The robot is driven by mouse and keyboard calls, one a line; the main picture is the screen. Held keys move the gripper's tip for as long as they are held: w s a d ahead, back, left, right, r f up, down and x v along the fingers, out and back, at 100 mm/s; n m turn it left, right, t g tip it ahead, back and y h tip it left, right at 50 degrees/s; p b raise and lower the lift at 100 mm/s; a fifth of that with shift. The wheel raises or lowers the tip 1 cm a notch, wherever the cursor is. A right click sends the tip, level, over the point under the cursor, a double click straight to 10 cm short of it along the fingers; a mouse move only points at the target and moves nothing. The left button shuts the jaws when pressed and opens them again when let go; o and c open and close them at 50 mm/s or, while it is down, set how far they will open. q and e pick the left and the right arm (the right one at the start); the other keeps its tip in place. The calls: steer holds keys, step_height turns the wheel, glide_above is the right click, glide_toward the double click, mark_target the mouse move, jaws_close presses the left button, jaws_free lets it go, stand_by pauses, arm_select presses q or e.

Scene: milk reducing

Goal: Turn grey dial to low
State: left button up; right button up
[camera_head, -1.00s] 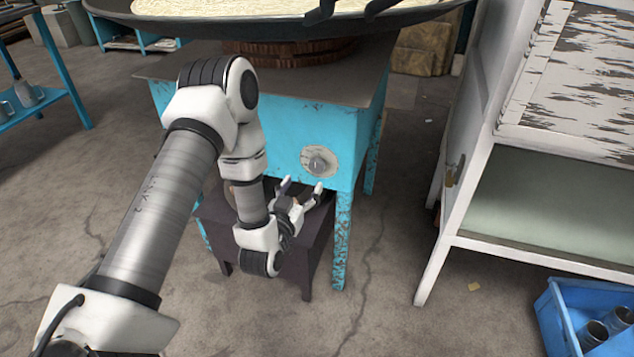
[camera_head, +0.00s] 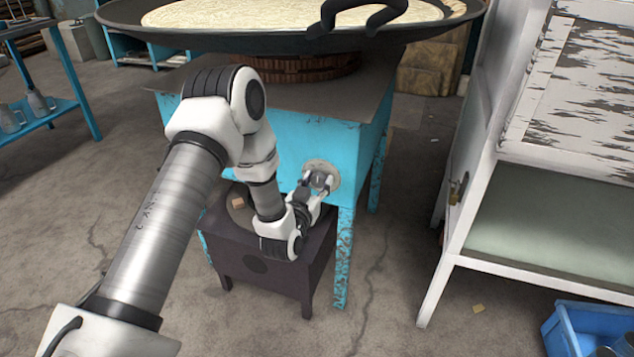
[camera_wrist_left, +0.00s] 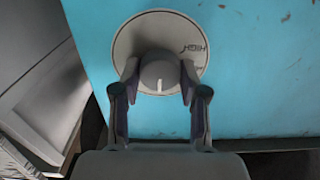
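The grey dial (camera_wrist_left: 160,72) sits on a round pale plate (camera_wrist_left: 186,36) on the front of the blue stove (camera_head: 285,130). In the left wrist view, the word HIGH and part of another marking show on the plate's right side. The dial bears a short white line near its lower edge. My left gripper (camera_head: 322,181) is at the dial in the head view. In the left wrist view its two fingers (camera_wrist_left: 158,92) stand apart on either side of the dial, with small gaps visible. My right gripper is in neither view.
A wide black pan (camera_head: 270,42) of pale liquid rests above the stove. A dark low stool-like stand (camera_head: 265,266) is below the dial. A white cabinet (camera_head: 480,215) stands to the right, with a blue crate (camera_head: 590,322) on the floor.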

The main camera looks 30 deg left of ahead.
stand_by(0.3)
arm_select(q)
steer(key=n, duration=0.3)
steer(key=shift+n, duration=0.4)
steer(key=shift+a+f+n+b, duration=0.1)
steer(key=shift+n+b, duration=0.45)
steer(key=shift+n, duration=1.45)
steer(key=o, duration=1.1)
steer(key=shift+o, duration=0.2)
steer(key=shift+s, duration=0.1)
steer(key=v, duration=1.2)
